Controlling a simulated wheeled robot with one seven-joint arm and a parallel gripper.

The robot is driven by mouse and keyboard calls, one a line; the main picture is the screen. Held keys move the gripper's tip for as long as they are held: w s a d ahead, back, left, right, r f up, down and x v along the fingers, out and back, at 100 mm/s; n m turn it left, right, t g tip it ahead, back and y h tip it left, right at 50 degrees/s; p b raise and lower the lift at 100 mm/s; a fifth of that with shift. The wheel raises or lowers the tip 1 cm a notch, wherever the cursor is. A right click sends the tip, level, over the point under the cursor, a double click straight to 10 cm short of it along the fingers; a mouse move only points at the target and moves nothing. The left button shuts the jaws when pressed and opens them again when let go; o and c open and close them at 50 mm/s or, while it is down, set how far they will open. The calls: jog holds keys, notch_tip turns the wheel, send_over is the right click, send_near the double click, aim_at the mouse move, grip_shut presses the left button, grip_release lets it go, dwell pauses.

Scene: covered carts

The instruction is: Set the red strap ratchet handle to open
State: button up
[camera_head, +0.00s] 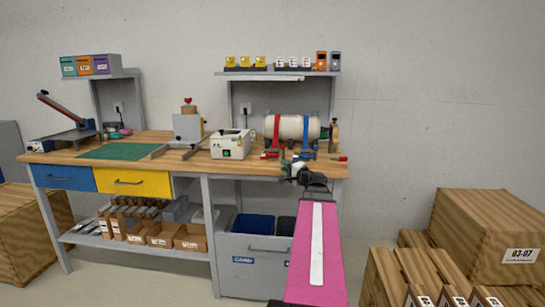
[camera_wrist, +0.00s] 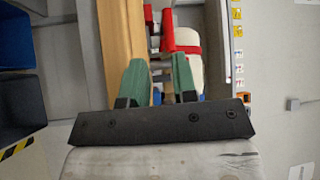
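A white cylinder (camera_head: 292,127) lies on its side at the right end of the workbench, with a red strap (camera_head: 277,128) and a blue strap (camera_head: 306,130) around it. Red ratchet parts show low at the front of the red strap. My gripper (camera_head: 297,169) is at the bench's front edge, just below the straps. In the wrist view, two green fingers (camera_wrist: 159,60) stand apart with a gap between them. A red handle-like part (camera_wrist: 168,30) lies beyond the fingertips, beside the red strap (camera_wrist: 186,49). I cannot tell the handle's exact angle.
A white device with a green button (camera_head: 231,144) stands left of the cylinder on the wooden bench top (camera_head: 185,157). A shelf (camera_head: 278,73) hangs above. Small red parts lie near the bench's right end. Wooden crates (camera_head: 490,235) stand at the right.

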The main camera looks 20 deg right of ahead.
aim_at(273, 155)
jog(key=x, duration=0.7)
jog(key=d+r+x, duration=0.1)
jog(key=x, duration=0.2)
jog(key=shift+w+r, duration=0.15)
jog(key=shift+w, duration=0.1)
grip_shut()
